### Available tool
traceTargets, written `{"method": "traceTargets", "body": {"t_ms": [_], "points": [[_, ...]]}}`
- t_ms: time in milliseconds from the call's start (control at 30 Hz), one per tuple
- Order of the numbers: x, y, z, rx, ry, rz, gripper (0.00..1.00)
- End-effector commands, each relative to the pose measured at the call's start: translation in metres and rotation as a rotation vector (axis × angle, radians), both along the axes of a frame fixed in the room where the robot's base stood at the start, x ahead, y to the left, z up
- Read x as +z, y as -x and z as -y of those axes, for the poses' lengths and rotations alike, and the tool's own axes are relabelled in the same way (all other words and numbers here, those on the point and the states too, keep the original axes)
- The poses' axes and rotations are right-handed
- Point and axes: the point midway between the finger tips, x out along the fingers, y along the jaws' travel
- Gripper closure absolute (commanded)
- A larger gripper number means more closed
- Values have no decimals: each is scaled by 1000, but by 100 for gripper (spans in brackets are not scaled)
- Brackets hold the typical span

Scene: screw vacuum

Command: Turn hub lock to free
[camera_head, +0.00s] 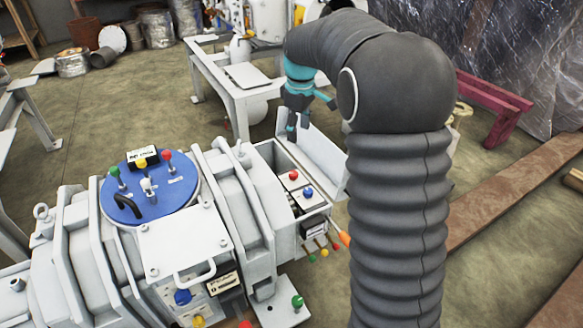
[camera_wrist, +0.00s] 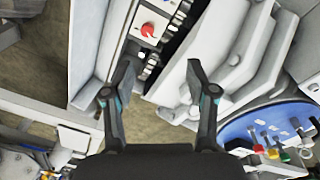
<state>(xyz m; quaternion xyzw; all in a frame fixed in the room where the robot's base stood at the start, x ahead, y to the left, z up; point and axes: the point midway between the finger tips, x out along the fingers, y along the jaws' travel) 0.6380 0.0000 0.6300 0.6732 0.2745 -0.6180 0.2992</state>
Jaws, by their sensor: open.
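A blue round disc (camera_head: 152,187) lies on top of the white machine (camera_head: 205,190). It carries a black curved handle (camera_head: 127,206) and several small levers with green, yellow, red and white knobs. I cannot tell which part is the hub lock. My gripper (camera_head: 297,127) is open and empty, pointing down above the machine's open box (camera_head: 272,153), beyond the red and blue knobs. In the wrist view my gripper (camera_wrist: 161,75) has its fingers apart, with the red knob (camera_wrist: 148,29) past the fingertips and the blue disc (camera_wrist: 268,124) at the lower right.
The box's raised lid (camera_head: 318,155) stands close to my gripper. A white cover with a handle (camera_head: 187,245) lies in front of the disc. Below are a green knob (camera_head: 297,302) and an orange-tipped rod (camera_head: 342,238). A white table (camera_head: 232,88) stands behind; open floor lies left.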

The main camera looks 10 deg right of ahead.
Motion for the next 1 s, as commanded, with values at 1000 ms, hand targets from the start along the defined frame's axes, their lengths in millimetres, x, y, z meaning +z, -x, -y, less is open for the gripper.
{"method": "traceTargets", "body": {"t_ms": [1000], "points": [[-159, -60, 1, 177, 8, -89, 43]]}}
